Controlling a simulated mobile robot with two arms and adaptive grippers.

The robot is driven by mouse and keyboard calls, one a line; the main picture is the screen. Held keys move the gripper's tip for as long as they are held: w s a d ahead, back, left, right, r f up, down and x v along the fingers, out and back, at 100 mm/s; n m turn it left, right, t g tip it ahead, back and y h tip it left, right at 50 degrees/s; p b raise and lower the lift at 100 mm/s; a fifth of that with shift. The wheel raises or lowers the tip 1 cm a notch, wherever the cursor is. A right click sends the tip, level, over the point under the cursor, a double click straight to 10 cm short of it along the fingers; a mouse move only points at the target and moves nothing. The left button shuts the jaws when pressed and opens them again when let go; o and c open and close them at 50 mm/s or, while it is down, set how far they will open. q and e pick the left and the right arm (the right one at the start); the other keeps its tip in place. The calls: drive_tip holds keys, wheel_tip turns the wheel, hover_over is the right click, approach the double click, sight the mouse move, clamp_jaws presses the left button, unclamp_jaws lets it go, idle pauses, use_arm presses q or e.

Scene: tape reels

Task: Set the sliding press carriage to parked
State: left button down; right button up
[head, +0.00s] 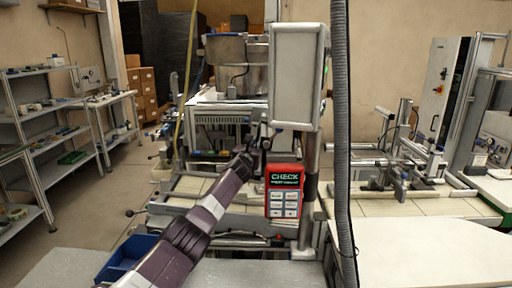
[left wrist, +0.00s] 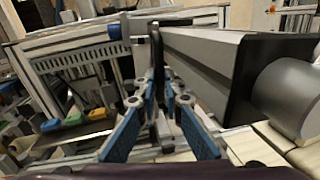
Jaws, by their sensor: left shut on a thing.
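My left gripper (head: 262,138) reaches up from below to the front of the press machine (head: 236,68) in the middle of the head view. In the left wrist view its blue-padded fingers (left wrist: 157,105) are shut on a thin dark upright handle (left wrist: 157,48). A grey block with a black end face (left wrist: 225,72) sits right beside that handle; it may be the press carriage, but I cannot tell for sure. The carriage's rail and its parked mark cannot be made out. My right gripper is not in view.
A red CHECK panel (head: 284,178) hangs just right of my left arm. A grey upright box (head: 298,75) and a ribbed hose (head: 341,130) stand close on the right. A blue bin (head: 124,256) is low on the left. Shelving (head: 40,140) lines the left side.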

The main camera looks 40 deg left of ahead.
use_arm(q)
drive_tip(key=c, duration=2)
unclamp_jaws()
drive_tip(key=shift+w+d, duration=0.1)
drive_tip(key=shift+c, duration=0.2)
drive_tip(key=shift+s, duration=0.2)
drive_tip(key=v, duration=1.1)
drive_tip(key=shift+s+d, duration=0.15)
drive_tip(key=shift+s, duration=0.15)
